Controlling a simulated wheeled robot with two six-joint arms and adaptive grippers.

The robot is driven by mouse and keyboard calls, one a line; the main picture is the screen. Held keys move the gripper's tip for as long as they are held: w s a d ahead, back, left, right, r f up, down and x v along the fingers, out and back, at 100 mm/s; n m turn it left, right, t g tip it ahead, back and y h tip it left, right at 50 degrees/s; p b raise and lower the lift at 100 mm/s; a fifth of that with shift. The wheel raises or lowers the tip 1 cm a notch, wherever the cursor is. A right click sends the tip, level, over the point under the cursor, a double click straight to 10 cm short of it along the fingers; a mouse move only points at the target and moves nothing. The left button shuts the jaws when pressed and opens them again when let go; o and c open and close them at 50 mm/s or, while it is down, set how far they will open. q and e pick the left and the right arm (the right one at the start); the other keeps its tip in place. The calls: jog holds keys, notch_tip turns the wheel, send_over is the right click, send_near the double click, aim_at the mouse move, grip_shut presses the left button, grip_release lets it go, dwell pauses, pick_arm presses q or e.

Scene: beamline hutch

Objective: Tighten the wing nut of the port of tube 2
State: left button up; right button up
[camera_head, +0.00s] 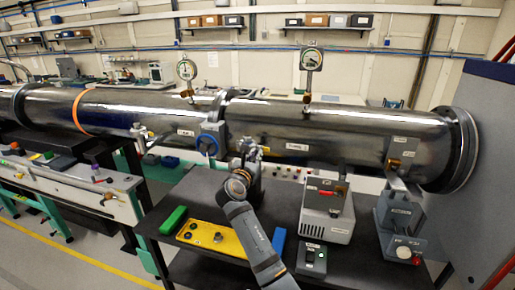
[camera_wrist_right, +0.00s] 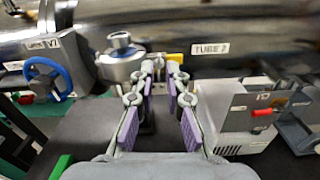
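Tube 2 (camera_head: 340,128) is the long shiny steel pipe on the right in the head view. Its label (camera_wrist_right: 210,48) shows in the wrist view. A round steel port fitting (camera_wrist_right: 120,60) with a small knob on top sits at the tube's front, left of the fingertips. I cannot clearly make out the wing nut; the fingers partly cover that area. My right gripper (camera_head: 249,149) is up at the tube's front, just right of the blue wheel. In the wrist view its purple-padded fingers (camera_wrist_right: 161,70) are apart, with no held object visible. My left gripper is not in view.
A grey box with a red switch (camera_head: 326,212) stands right of my arm. The black bench holds a yellow plate (camera_head: 215,238), a green block (camera_head: 173,220) and a small control box (camera_head: 312,259). Two gauges stand above the pipe.

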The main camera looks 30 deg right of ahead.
jog(key=x, duration=0.3)
grip_shut()
